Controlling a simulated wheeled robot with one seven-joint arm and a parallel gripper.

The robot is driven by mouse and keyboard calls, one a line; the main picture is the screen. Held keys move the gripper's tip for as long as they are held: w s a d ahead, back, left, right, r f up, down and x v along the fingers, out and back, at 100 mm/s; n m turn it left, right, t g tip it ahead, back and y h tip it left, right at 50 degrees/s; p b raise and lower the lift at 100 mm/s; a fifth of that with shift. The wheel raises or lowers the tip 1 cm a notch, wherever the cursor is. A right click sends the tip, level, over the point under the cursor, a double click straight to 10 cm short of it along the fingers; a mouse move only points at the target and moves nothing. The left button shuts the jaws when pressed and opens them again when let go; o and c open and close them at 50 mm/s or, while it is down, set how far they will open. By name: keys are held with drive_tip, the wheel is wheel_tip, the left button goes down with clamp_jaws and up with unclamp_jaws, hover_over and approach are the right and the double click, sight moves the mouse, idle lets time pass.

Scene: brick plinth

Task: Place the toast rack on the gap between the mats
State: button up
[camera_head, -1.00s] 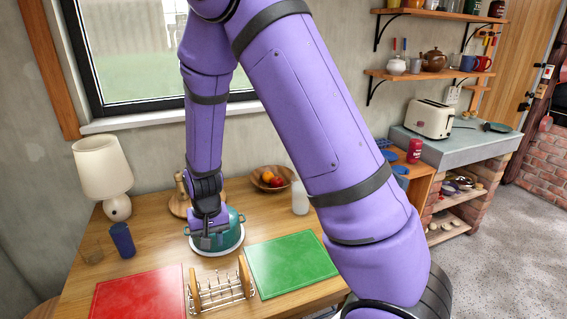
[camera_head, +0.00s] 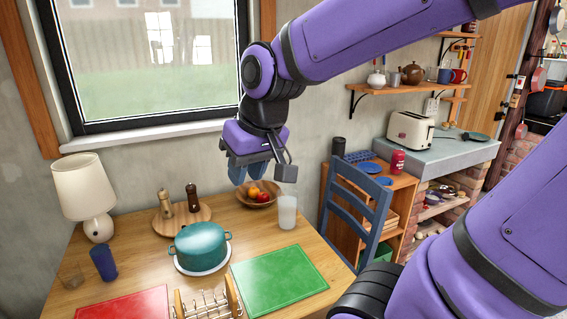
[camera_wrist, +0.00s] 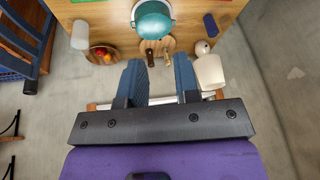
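The toast rack (camera_head: 206,305), with wooden ends and metal wires, stands on the wooden table between the red mat (camera_head: 128,306) and the green mat (camera_head: 280,279). Its ends lie close to both mats; I cannot tell whether they touch. The frame's bottom edge cuts off its near part. My gripper (camera_head: 247,178) is raised above the back of the table, away from the rack. Its blue fingers are apart and empty in the wrist view (camera_wrist: 157,65).
A teal pot (camera_head: 201,246) stands on a white trivet behind the rack. A fruit bowl (camera_head: 257,199), glass (camera_head: 287,212), mills on a round board (camera_head: 181,221), blue cup (camera_head: 103,263) and lamp (camera_head: 86,190) line the back and left. A blue chair (camera_head: 358,211) stands right.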

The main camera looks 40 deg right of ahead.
drive_tip(key=s+d+r+t, duration=0.1)
drive_tip(key=s+r, duration=0.2)
drive_tip(key=s, duration=0.4)
drive_tip(key=shift+s+d+n+h, duration=0.3)
drive_tip(key=shift+s+d+h, duration=0.05)
drive_tip(key=shift+h, duration=0.05)
drive_tip(key=shift+r, duration=0.1)
idle(0.5)
